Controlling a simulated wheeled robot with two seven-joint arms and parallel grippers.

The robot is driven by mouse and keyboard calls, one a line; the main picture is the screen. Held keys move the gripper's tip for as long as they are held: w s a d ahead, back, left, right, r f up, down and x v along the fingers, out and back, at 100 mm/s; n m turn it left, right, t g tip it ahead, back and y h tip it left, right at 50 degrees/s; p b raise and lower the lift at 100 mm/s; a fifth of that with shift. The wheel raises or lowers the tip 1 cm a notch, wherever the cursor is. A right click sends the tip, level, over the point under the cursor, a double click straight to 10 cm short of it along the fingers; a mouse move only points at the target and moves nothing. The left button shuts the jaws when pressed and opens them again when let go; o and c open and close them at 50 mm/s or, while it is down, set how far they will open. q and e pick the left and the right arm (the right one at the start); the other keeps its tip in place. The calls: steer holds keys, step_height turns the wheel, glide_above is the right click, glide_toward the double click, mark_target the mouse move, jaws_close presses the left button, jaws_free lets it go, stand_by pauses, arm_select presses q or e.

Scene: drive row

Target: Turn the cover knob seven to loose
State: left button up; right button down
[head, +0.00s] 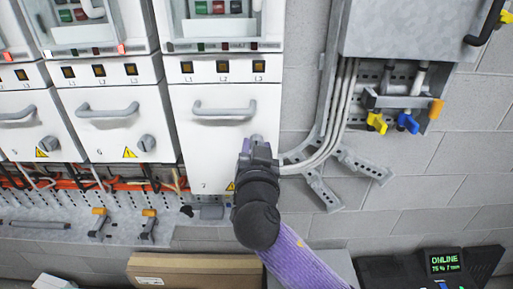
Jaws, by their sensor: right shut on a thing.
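The panel marked 7 (222,150) is the white cover at the right end of the row, with a grey bar handle (223,113) near its top. Its cover knob (257,138) is at the lower right and mostly hidden; only its upper end shows above the gripper. My right gripper (256,147), on a purple arm from below, is shut on this knob. The knob's turn position cannot be read behind the gripper. My left gripper is not in view.
Panel 6 (108,122) with its own knob (147,143) is to the left. Grey conduits (336,120) and brackets stand close on the right. A steel ledge (60,222), a cardboard box (195,268) and a device reading ONLINE (444,263) are below.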

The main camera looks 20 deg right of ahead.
steer(key=shift+n+p, duration=3.25)
steer(key=shift+n, duration=4.95)
steer(key=shift+c, duration=1.5)
jaws_free()
